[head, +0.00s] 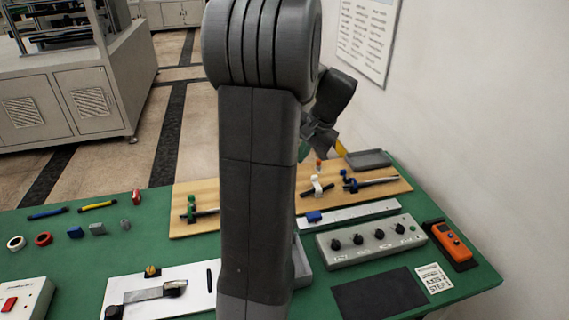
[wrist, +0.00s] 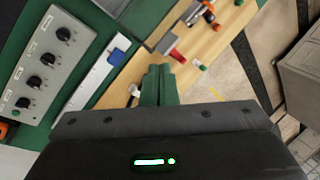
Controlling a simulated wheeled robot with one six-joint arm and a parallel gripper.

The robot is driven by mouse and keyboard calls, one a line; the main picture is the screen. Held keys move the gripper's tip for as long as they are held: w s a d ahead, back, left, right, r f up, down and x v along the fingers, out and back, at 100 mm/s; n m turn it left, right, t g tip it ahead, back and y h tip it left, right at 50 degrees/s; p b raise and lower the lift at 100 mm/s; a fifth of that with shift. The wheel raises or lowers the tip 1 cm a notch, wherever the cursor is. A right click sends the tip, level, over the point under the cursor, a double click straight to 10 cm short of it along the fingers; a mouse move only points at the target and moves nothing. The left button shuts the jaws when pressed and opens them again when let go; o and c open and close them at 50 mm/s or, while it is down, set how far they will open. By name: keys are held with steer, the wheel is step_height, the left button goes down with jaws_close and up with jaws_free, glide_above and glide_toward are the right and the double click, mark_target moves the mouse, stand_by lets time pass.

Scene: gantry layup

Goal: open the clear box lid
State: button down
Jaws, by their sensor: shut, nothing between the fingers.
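My gripper (wrist: 159,72) shows in the wrist view with its two green fingers together and nothing visible between them. In the head view my gripper (head: 304,150) is mostly hidden behind my arm, above the back of the green table. I cannot make out a clear box or its lid in either view. A pale grey edge (head: 301,262) shows just right of my arm in the head view. The rest of it is hidden, so I cannot tell what it is.
A wooden board (head: 290,204) with coloured clamps lies across the green table (head: 130,235). A grey knob panel (head: 372,241) stands at the right, beside an orange device (head: 452,242). A white board (head: 190,275) lies front left. A wall rises at the right.

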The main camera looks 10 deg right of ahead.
steer(key=w+a+n+g+h+p, duration=0.2)
steer(key=w+a+n+h, duration=0.15)
steer(key=w+n, duration=0.4)
step_height(320, 180, down, 11)
steer(key=w+a+b, duration=0.1)
steer(key=w+b, duration=0.1)
steer(key=b, duration=0.2)
steer(key=shift+n, duration=0.25)
steer(key=shift+s+r, duration=0.6)
steer(key=shift+s, duration=0.4)
steer(key=shift+s+r, duration=0.6)
steer(key=shift+s, duration=0.35)
steer(key=shift+w, duration=0.1)
